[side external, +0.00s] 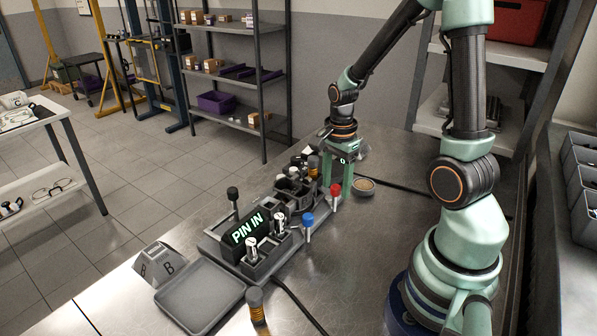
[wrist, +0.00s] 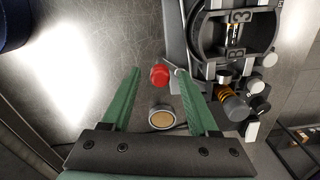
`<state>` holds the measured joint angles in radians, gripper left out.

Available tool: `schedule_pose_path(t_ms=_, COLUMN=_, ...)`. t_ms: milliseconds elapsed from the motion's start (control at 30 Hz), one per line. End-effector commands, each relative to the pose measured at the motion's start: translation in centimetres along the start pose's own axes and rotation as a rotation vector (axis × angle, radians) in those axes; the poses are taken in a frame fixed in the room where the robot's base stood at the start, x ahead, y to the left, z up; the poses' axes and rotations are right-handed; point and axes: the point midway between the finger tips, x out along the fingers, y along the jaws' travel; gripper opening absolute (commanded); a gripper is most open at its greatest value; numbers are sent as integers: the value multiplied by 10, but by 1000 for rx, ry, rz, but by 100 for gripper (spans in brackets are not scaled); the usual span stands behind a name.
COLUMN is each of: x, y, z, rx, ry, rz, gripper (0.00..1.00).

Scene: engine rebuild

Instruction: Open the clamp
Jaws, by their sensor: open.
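The grey work fixture (side external: 262,238) stands on the metal bench, with a display reading "PIN IN". A red-knobbed lever (side external: 336,190) stands at its bench side, near a blue-knobbed lever (side external: 307,220). In the wrist view the red knob (wrist: 160,75) shows between the fingertips, beside a round grey holder (wrist: 236,45) marked "B 3". I cannot tell for sure which part is the clamp. My gripper (side external: 339,191) points down at the far end of the fixture, its green fingers open around the red knob's position. In the wrist view my gripper (wrist: 158,71) holds nothing; contact with the knob cannot be told.
A small round dish (side external: 364,186) sits just right of my gripper. A black-knobbed lever (side external: 232,194) rises at the fixture's far side. A grey tray (side external: 200,296) and a block marked "B" (side external: 160,265) are at the near left. A cable crosses the bench.

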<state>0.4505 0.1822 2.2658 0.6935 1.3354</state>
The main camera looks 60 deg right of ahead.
Motion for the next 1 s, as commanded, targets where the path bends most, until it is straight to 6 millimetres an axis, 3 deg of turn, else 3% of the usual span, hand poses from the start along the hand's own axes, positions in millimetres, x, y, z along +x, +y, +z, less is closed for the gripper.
schedule_pose_path(t_ms=33, x=0, y=0, z=0, rx=0, ry=0, rz=0, gripper=53)
schedule_pose_path(t_ms=167, x=0, y=0, z=0, rx=0, ry=0, rz=0, gripper=3)
schedule_pose_path(t_ms=200, x=0, y=0, z=0, rx=0, ry=0, rz=0, gripper=0)
schedule_pose_path(t_ms=633, x=-1, y=1, z=-3, rx=-72, ry=0, rz=0, gripper=0)
schedule_pose_path(t_ms=1000, x=-1, y=4, z=-15, rx=-363, ry=0, rz=0, gripper=0)
